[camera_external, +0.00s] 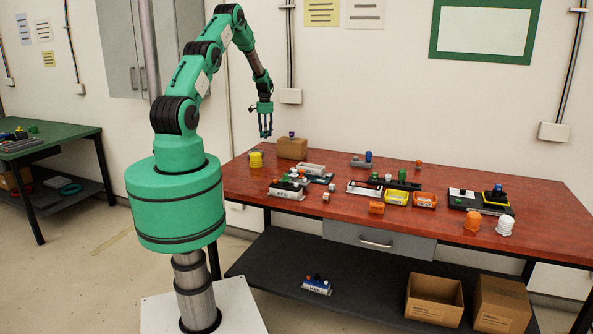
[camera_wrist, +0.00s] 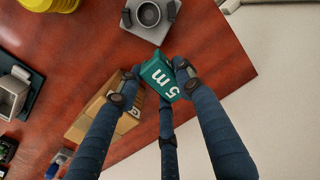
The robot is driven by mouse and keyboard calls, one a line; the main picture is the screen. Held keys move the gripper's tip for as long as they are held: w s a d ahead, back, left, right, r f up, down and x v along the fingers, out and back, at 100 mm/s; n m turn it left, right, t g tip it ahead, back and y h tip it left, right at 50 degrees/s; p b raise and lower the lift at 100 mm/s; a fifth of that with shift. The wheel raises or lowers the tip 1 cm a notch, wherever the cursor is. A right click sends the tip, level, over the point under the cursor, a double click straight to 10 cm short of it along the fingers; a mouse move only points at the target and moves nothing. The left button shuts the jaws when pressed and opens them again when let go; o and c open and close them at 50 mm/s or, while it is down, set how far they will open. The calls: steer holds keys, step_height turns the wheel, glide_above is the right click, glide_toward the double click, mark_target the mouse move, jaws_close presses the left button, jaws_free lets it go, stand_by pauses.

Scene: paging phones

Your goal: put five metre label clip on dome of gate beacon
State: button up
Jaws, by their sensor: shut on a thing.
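My gripper (camera_external: 265,131) is raised above the back left end of the red table. In the wrist view its fingers (camera_wrist: 160,78) are closed around a teal five metre label clip (camera_wrist: 163,76) with a white "5 m" on its face. I cannot tell for certain which thing is the gate beacon. An orange domed thing (camera_external: 471,222) and a white domed thing (camera_external: 505,226) stand at the table's right front. A yellow round thing (camera_external: 255,159) stands at the left end.
A cardboard box (camera_external: 292,148) stands at the back left of the table (camera_external: 340,223). A grey square base with a round socket (camera_wrist: 148,12) lies near the table edge in the wrist view. Several phones and small bins crowd the middle. The front right is clearer.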

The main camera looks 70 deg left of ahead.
steer(key=s+d+r+p, duration=0.1)
steer(key=s+d+p, duration=0.1)
steer(key=s+d, duration=0.9)
steer(key=s+d+r+p, duration=0.1)
steer(key=s+d+p, duration=0.2)
steer(key=s+d, duration=0.8)
steer(key=d, duration=0.7)
steer(key=shift+d+r, duration=0.25)
steer(key=shift+s, duration=0.1)
steer(key=p, duration=0.2)
glide_above(257, 153)
steer(key=shift+s+f, duration=0.1)
steer(key=shift+f, duration=0.65)
steer(key=shift+f, duration=0.15)
steer(key=shift+f+p, duration=0.45)
steer(key=shift+f, duration=1.15)
steer(key=shift+f, duration=0.2)
steer(key=o, duration=0.9)
steer(key=shift+o, duration=0.2)
steer(key=shift+r, duration=0.25)
